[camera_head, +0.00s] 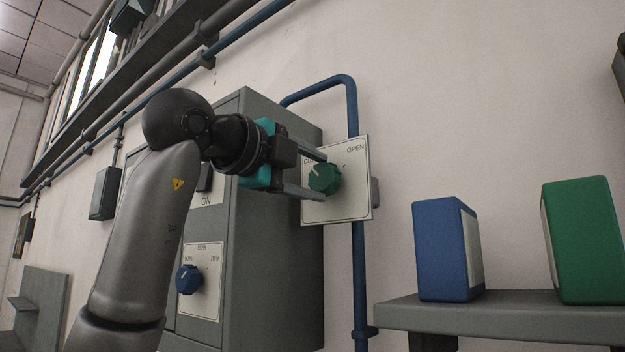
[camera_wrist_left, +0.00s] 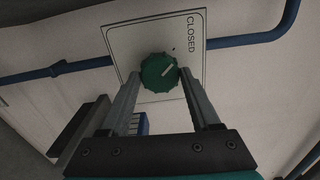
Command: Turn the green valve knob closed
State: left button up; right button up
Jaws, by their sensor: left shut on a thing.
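The green valve knob (camera_head: 326,179) sits on a white plate (camera_head: 349,207) on the wall, labelled OPEN at upper right and with a partly hidden label at upper left. It also shows in the left wrist view (camera_wrist_left: 158,72), beside the word CLOSED. My right gripper is in neither view.
A grey cabinet (camera_head: 265,255) with a blue dial (camera_head: 188,279) stands left of the plate. A blue pipe (camera_head: 359,290) runs behind the plate. A blue box (camera_head: 440,250) and a green box (camera_head: 583,245) stand on a shelf (camera_head: 500,318) at right.

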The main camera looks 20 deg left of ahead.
pick_arm(q)
jog(key=shift+n, duration=0.5)
jog(key=o, duration=1.4)
jog(key=b+v, duration=0.4)
jog(key=v, duration=1.1)
jog(key=shift+s+a, duration=0.1)
jog(key=shift+s, duration=0.05)
